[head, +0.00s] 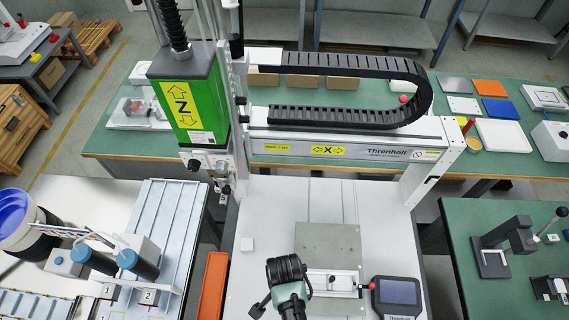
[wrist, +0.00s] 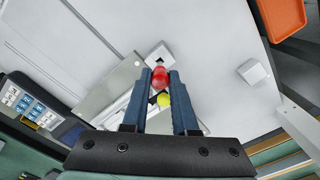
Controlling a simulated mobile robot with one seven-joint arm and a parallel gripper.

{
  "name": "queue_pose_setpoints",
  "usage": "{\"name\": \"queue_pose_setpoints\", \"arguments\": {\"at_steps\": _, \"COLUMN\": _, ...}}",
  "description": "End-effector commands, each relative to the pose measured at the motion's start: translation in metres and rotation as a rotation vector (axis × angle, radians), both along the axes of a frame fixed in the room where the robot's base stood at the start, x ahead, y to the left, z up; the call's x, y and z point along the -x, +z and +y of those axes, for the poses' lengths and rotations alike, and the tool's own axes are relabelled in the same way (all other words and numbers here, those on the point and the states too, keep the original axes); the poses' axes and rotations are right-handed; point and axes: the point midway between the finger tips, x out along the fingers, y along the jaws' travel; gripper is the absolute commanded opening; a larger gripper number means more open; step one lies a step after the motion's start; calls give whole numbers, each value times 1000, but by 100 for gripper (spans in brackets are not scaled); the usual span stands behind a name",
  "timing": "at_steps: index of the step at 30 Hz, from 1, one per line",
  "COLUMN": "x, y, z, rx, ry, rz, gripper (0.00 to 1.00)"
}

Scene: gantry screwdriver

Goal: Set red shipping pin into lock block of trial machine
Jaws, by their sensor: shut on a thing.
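My gripper (wrist: 160,79) is shut on the red shipping pin. The pin's round red head (wrist: 160,73) shows between the two blue fingertips in the wrist view. A yellow ball (wrist: 163,99) shows just behind it between the fingers; I cannot tell whether it belongs to the pin. A small white block with a dark opening, apparently the lock block (wrist: 159,54), lies just beyond the fingertips. I cannot tell whether the pin touches it; the pin's shaft is hidden. In the head view, my arm hides the fingers and pin over the bed of the trial machine (head: 390,230).
A grey plate (head: 335,240) lies on the bed, with a control pendant (head: 397,293) to the right. An orange tray (head: 213,285) is at left. The gantry beam (head: 340,150) spans behind.

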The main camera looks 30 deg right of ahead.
Motion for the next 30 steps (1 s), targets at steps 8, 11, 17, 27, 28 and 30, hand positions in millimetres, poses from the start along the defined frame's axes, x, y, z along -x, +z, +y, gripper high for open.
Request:
{"name": "queue_pose_setpoints", "arguments": {"at_steps": 8, "x": 0, "y": -8, "z": 0, "rx": 0, "ry": 0, "rz": 0, "gripper": 0}}
{"name": "queue_pose_setpoints", "arguments": {"at_steps": 11, "x": 0, "y": -10, "z": 0, "rx": 0, "ry": 0, "rz": 0, "gripper": 0}}
{"name": "queue_pose_setpoints", "arguments": {"at_steps": 17, "x": 0, "y": -16, "z": 0, "rx": 0, "ry": 0, "rz": 0, "gripper": 0}}
{"name": "queue_pose_setpoints", "arguments": {"at_steps": 27, "x": 0, "y": -24, "z": 0, "rx": 0, "ry": 0, "rz": 0, "gripper": 0}}
{"name": "queue_pose_setpoints", "arguments": {"at_steps": 28, "x": 0, "y": -25, "z": 0, "rx": 0, "ry": 0, "rz": 0, "gripper": 0}}
{"name": "queue_pose_setpoints", "arguments": {"at_steps": 30, "x": 0, "y": -27, "z": 0, "rx": 0, "ry": 0, "rz": 0, "gripper": 0}}
